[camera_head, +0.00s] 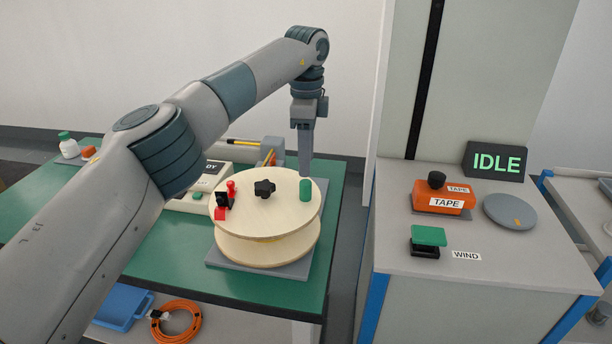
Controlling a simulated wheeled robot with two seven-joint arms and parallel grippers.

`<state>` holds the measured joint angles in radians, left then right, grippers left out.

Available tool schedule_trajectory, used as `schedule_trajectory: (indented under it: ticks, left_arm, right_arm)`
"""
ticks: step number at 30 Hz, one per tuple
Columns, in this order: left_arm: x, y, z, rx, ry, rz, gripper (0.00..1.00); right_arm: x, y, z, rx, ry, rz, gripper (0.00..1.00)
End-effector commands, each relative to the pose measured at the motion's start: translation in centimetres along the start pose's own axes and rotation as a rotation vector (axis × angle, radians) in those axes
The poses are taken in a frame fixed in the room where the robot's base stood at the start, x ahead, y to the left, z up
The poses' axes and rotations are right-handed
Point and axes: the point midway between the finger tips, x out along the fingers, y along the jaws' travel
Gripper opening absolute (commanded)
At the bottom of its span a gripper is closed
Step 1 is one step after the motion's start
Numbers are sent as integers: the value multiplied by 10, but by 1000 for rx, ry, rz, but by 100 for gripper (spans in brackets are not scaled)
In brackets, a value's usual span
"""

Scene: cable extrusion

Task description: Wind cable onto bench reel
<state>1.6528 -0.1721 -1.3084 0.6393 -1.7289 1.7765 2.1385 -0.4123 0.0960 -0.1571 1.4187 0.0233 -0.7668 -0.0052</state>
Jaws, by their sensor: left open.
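A wooden reel (262,205) stands on a grey base plate (290,270) on the green bench. Its top flange carries a black knob (264,188) at the middle, a green upright handle (306,190) at the right, and a red and black clamp (225,197) at the left. My left gripper (305,165) points down just above and behind the green handle, apart from it as far as I can tell. It is open, but its fingers overlap in this view. A coil of orange cable (175,322) lies on the lower shelf. My right gripper is out of view.
A grey cabinet top at the right holds a green WIND button (428,237), an orange TAPE box (444,200), a grey disc (510,211) and a display (496,161) reading IDLE. A blue tray (120,305) sits on the lower shelf. My left arm hides part of the bench.

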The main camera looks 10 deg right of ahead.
Motion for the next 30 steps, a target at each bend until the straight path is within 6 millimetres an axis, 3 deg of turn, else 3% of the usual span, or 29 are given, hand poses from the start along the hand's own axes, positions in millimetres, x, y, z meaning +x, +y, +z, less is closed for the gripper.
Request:
schedule_trajectory:
  ticks: [6, 12, 18, 29, 30]
  left_arm:
    - [-47, 0, -1, -1, 0, -3, 42]
    - [-78, 0, 0, -1, 0, -1, 42]
    - [-92, 0, 0, 0, 1, -1, 42]
    - [-93, 0, 0, 0, 1, -1, 42]
    - [-93, 0, 0, 0, 1, -1, 42]
  right_arm:
    - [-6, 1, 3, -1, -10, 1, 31]
    - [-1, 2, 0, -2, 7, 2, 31]
    - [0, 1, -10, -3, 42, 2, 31]
    - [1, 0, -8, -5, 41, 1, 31]
    - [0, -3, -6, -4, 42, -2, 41]
